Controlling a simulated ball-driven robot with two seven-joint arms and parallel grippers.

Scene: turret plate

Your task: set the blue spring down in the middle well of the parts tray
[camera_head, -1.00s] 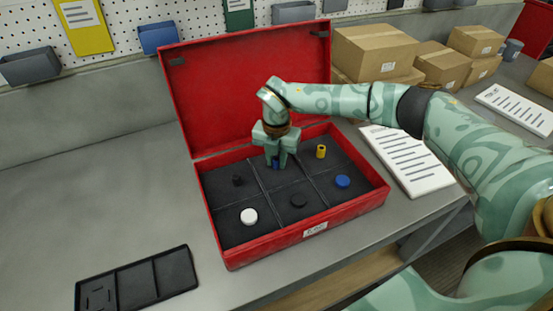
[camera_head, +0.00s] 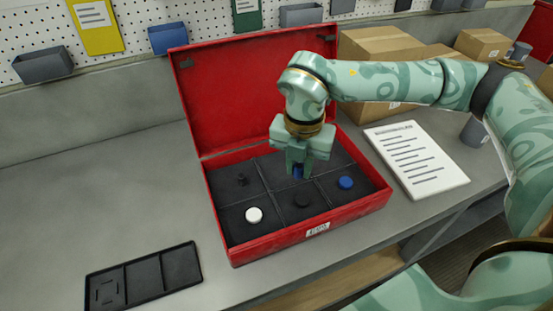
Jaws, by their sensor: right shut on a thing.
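My right gripper (camera_head: 298,173) is shut on the blue spring (camera_head: 298,173), which shows as a small blue bit between the fingertips. The gripper points down over the open red case (camera_head: 270,247), and the spring appears raised above the case floor. The black parts tray (camera_head: 144,277) lies on the bench at the lower left, well apart from the gripper. It has three wells in a row; the middle one is empty, and the left one shows thin dark raised marks. My left gripper is not in view.
In the case are a white disc (camera_head: 254,215), a blue disc (camera_head: 346,183), a black disc (camera_head: 302,200) and a dark knobbed part (camera_head: 242,180). The raised lid (camera_head: 235,95) stands behind. A printed sheet (camera_head: 415,160) lies right. Bench left of the case is clear.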

